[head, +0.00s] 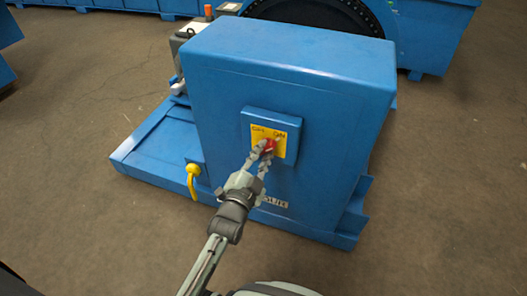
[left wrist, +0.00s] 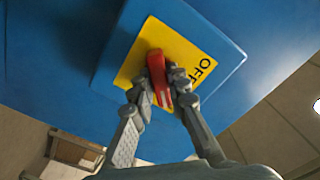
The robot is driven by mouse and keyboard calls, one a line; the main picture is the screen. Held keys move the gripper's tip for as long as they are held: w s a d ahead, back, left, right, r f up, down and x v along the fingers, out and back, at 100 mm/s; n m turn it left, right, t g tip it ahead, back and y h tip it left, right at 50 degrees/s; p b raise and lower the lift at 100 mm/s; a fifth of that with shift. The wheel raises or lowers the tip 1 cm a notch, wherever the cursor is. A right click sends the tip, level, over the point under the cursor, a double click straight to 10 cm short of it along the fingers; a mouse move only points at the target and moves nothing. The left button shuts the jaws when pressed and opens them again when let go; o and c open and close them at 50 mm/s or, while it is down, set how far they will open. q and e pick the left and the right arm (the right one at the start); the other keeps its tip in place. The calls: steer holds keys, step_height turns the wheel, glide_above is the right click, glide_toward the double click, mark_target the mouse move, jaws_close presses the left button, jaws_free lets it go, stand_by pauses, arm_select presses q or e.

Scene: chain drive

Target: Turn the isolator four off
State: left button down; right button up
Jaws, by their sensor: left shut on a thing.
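The plate sits on a blue box on the front of a blue cabinet (head: 290,85). My left gripper (head: 262,152) is shut on the red handle, one finger on each side. In the left wrist view the red handle (left wrist: 159,76) stands between the fingertips, and OFF is readable on the yellow plate (left wrist: 185,45). The handle's exact angle is partly hidden by the fingers. A label low on the cabinet is partly covered by my arm.
The blue base (head: 150,155) extends left along the floor. A large dark wheel (head: 320,15) stands behind. The floor (head: 440,170) at the right is clear.

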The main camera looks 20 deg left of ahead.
steer(key=shift+r, duration=0.1)
arm_select(q)
steer(key=n+p, duration=0.1)
steer(key=n, duration=0.2)
steer(key=shift+n, duration=1.9)
steer(key=n, duration=1.1)
steer(key=shift+d, duration=0.1)
arm_select(e)
steer(key=s+d+f, duration=0.1)
steer(key=s+f, duration=0.2)
steer(key=f, duration=0.2)
steer(key=shift+s+f+g, duration=0.15)
steer(key=shift+f+g, duration=0.15)
steer(key=shift+f, duration=0.05)
arm_select(q)
steer(key=c, duration=1.5)
jaws_free()
